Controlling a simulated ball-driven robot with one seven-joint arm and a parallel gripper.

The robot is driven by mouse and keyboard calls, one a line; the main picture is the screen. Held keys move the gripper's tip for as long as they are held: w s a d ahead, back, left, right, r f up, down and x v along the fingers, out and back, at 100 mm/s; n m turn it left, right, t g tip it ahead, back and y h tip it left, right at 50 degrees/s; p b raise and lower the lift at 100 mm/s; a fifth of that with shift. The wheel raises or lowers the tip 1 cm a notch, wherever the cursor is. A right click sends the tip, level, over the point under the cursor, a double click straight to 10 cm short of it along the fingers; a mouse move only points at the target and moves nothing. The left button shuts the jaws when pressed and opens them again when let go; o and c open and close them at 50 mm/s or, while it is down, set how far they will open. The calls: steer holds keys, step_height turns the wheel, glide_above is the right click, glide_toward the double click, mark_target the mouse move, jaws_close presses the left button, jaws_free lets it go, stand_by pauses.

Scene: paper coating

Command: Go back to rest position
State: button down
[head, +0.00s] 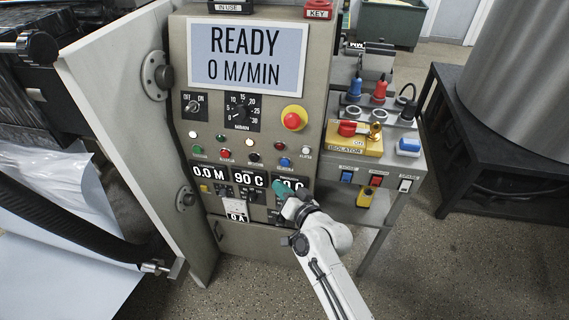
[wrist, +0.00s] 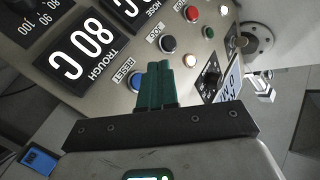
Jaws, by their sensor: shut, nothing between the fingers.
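My gripper (head: 281,188) is in front of the lower right part of the grey control panel (head: 214,112) in the head view. Its dark green fingers cover part of the right-hand display (head: 298,184). In the wrist view the gripper (wrist: 158,70) has its fingers together with nothing between them. They point at the panel beside the blue RESET button (wrist: 136,80). That view is turned and shows the TROUGH display (wrist: 82,45) reading 80 C. I cannot tell whether the fingertips touch the panel.
The screen (head: 246,55) reads READY, 0 M/MIN. A red emergency button (head: 294,118) sits above the coloured buttons. A side shelf (head: 392,160) with a yellow isolator box (head: 353,142) stands close to the right. An open panel door (head: 125,110) stands at left. Floor (head: 440,265) is clear at lower right.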

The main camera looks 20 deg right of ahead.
steer(key=s+d+f+n+g+h, duration=0.1)
steer(key=s+d+f+g, duration=0.15)
steer(key=s, duration=0.65)
steer(key=s+d+f+n+g, duration=0.2)
steer(key=s+f+g, duration=0.15)
steer(key=s, duration=0.55)
steer(key=s+d+f+n+g+h, duration=0.15)
steer(key=s+g, duration=0.25)
steer(key=s, duration=0.5)
steer(key=s+d+r+g+h, duration=0.1)
steer(key=s+d+g, duration=0.15)
steer(key=s, duration=0.45)
steer(key=s+d+r+g+h, duration=0.1)
steer(key=s+d+g, duration=0.15)
steer(key=s, duration=0.45)
step_height(320, 180, down, 47)
steer(key=b, duration=4.7)
steer(key=shift+d, duration=0.3)
steer(key=c, duration=1.8)
jaws_free()
steer(key=shift+m, duration=0.25)
